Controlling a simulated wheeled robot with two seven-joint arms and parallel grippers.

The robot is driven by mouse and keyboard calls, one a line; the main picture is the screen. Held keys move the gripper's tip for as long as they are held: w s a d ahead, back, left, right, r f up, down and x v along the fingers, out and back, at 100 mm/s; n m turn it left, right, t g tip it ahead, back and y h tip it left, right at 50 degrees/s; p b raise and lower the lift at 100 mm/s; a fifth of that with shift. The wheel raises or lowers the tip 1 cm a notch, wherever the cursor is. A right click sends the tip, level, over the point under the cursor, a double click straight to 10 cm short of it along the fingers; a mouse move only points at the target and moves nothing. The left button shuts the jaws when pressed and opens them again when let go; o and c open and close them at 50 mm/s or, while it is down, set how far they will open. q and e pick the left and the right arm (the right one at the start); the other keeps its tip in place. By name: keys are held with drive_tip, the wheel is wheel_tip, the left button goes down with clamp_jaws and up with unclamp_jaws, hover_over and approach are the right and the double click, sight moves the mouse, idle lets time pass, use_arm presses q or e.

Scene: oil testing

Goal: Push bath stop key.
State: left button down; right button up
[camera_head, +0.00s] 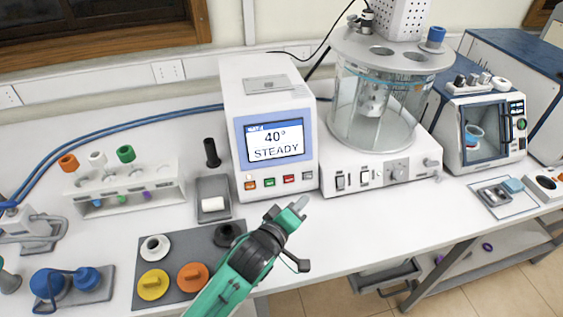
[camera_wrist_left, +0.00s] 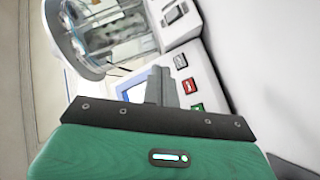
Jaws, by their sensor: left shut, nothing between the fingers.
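The bath controller (camera_head: 229,130) is a white box on the bench with a lit screen (camera_head: 275,141) reading 40° STEADY. A row of keys runs below the screen: orange (camera_head: 250,185), green (camera_head: 269,182), red (camera_head: 289,179) and a pale one (camera_head: 307,176). Their labels are too small to read. My left gripper (camera_head: 300,203) is shut and empty, in front of and below the red and pale keys, apart from them. In the left wrist view its fingers (camera_wrist_left: 161,86) show beside the red key (camera_wrist_left: 189,85) and green key (camera_wrist_left: 197,108). My right gripper is out of view.
The glass bath (camera_head: 372,110) on its switch base stands right of the controller. A grey tray with a white roll (camera_head: 213,204) and a black cylinder (camera_head: 211,153) stand left. A mat with coloured caps (camera_head: 152,284) lies near the front edge. A tube rack (camera_head: 125,190) is farther left.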

sight(289, 179)
use_arm(q)
drive_tip(key=shift+w+a+f+g, duration=0.1)
drive_tip(key=shift+w+a+g, duration=0.05)
drive_tip(key=shift+a+g, duration=0.15)
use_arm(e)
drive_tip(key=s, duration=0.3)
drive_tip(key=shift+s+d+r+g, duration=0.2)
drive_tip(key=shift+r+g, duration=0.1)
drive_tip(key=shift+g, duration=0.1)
